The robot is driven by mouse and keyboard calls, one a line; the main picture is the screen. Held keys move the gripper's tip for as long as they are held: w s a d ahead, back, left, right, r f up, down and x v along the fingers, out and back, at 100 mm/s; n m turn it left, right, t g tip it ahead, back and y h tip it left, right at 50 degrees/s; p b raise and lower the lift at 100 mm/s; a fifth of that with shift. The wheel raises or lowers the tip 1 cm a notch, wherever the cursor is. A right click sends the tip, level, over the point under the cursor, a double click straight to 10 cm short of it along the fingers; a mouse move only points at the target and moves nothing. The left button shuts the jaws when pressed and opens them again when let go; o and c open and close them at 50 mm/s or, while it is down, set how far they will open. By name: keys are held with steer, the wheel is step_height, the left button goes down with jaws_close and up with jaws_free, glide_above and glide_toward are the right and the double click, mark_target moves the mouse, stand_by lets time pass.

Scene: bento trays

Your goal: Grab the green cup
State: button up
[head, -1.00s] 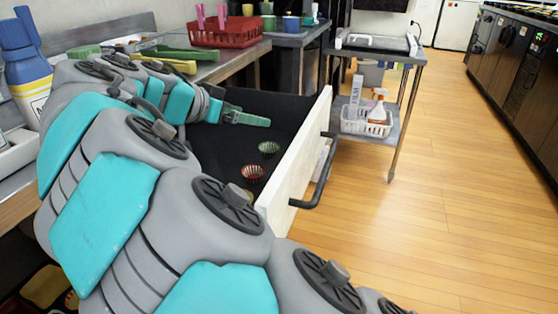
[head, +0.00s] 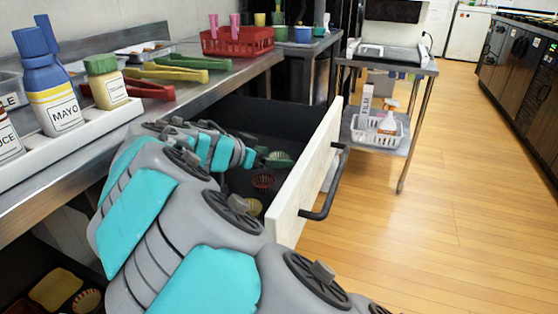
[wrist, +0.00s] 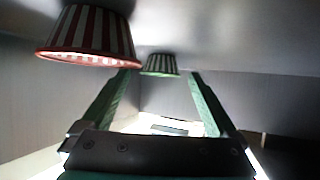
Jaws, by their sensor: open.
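The green cup (head: 281,155), green and white striped, is in the open drawer (head: 304,190) in the head view. My gripper (head: 270,160) reaches down into the drawer at this cup and partly covers it. In the wrist view my gripper (wrist: 160,82) is open, with one green finger on each side. The green cup (wrist: 159,65) shows between the fingertips there. I cannot tell whether the fingers touch it.
The drawer front has a black handle (head: 328,190). The counter at left holds a mayo bottle (head: 50,85), tongs (head: 165,75) and a red basket (head: 237,41). Open floor (head: 470,200) lies to the right.

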steer(key=shift+x, duration=1.25)
steer(key=c, duration=1.3)
steer(key=shift+r, duration=0.1)
steer(key=shift+c, duration=0.2)
